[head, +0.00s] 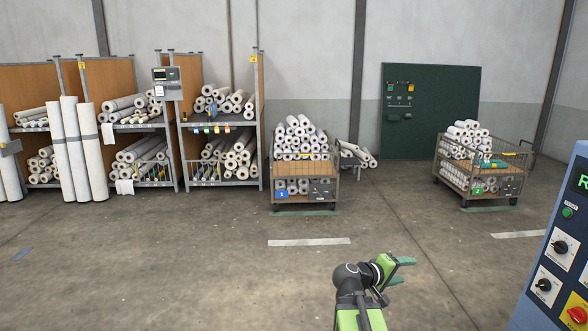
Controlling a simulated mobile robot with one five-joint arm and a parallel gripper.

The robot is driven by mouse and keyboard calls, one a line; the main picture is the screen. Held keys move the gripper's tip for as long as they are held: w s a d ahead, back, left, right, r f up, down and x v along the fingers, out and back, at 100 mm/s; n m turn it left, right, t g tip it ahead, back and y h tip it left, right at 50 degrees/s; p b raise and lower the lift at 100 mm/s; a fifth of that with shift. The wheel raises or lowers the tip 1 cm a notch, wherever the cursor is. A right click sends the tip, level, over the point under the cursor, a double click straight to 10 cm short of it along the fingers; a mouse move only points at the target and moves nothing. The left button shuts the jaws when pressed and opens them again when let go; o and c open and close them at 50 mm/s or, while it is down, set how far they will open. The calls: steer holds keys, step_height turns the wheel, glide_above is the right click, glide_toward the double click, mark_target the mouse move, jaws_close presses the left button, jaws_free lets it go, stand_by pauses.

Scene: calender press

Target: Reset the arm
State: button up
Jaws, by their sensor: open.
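My gripper (402,271) shows at the lower middle right of the head view, at the end of my green and black arm. Its two green fingers point to the right and stand apart. Nothing is between them. The gripper is in free space above the grey floor and touches nothing that I can see. The lower part of my arm runs out of the bottom of the picture.
A blue control panel (550,260) with knobs stands close at the right edge. Wheeled carts of white rolls, one in the middle (305,168) and one at the right (517,162), stand farther back. Roll racks (182,160) line the left wall. The floor between is clear.

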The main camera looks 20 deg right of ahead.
steer(key=w+a+f+y, duration=0.2)
steer(key=a+f, duration=0.2)
steer(key=a, duration=0.3)
steer(key=w+a+f+y, duration=0.2)
steer(key=a+f, duration=0.1)
steer(key=a, duration=0.4)
steer(key=s+a+f+g+y, duration=0.1)
steer(key=s+a+f+y, duration=0.1)
steer(key=a, duration=0.6)
steer(key=s+a+f+g+y, duration=0.1)
steer(key=a+f+y, duration=0.3)
steer(key=a, duration=0.4)
steer(key=s+a+f+y, duration=0.3)
steer(key=a+y, duration=0.1)
steer(key=a, duration=0.4)
steer(key=shift+s+a+g, duration=0.25)
steer(key=shift+a+g, duration=0.05)
steer(key=shift+g, duration=0.1)
steer(key=shift+s+d, duration=0.1)
steer(key=shift+c, duration=0.3)
